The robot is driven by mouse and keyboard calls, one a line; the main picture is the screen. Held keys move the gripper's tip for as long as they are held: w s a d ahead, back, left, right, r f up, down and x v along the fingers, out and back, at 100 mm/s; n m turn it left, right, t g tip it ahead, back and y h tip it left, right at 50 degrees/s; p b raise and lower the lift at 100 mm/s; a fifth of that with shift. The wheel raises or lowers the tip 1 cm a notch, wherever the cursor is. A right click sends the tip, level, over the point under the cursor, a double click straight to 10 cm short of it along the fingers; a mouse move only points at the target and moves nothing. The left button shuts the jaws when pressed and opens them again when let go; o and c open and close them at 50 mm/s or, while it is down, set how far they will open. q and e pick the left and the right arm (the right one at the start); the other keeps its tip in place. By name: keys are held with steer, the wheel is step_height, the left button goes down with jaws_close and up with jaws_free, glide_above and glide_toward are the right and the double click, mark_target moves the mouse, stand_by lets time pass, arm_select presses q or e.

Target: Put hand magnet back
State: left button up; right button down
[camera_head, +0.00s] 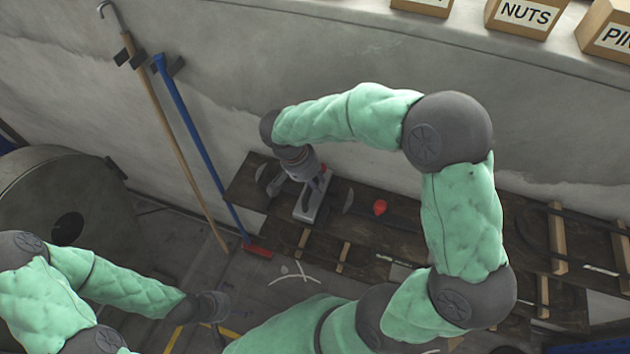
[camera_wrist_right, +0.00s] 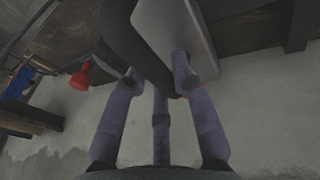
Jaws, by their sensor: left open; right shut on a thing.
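The hand magnet, a grey plate with a dark handle, shows in the right wrist view (camera_wrist_right: 172,32) and in the head view (camera_head: 311,203), over the dark wooden shelf (camera_head: 400,243). My right gripper (camera_head: 308,178) is shut on its handle; in the right wrist view the fingers (camera_wrist_right: 155,85) close around the dark bar. I cannot tell whether the plate touches the shelf. My left gripper (camera_head: 218,325) is low at the left, open and empty, away from the shelf, with its fingertips hard to make out.
A red object (camera_head: 380,207) lies on the shelf to the right of the magnet; it also shows in the right wrist view (camera_wrist_right: 80,78). A blue-handled broom (camera_head: 190,125) and a wooden pole (camera_head: 165,115) lean on the wall. A large round metal drum (camera_head: 100,215) stands at left.

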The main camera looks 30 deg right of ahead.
steer(key=c, duration=1)
jaws_free()
steer(key=shift+f, duration=0.1)
steer(key=shift+c, duration=0.2)
steer(key=shift+r, duration=0.3)
steer(key=p+v, duration=0.2)
steer(key=v, duration=0.9)
steer(key=shift+a+r, duration=0.15)
steer(key=shift+r, duration=0.2)
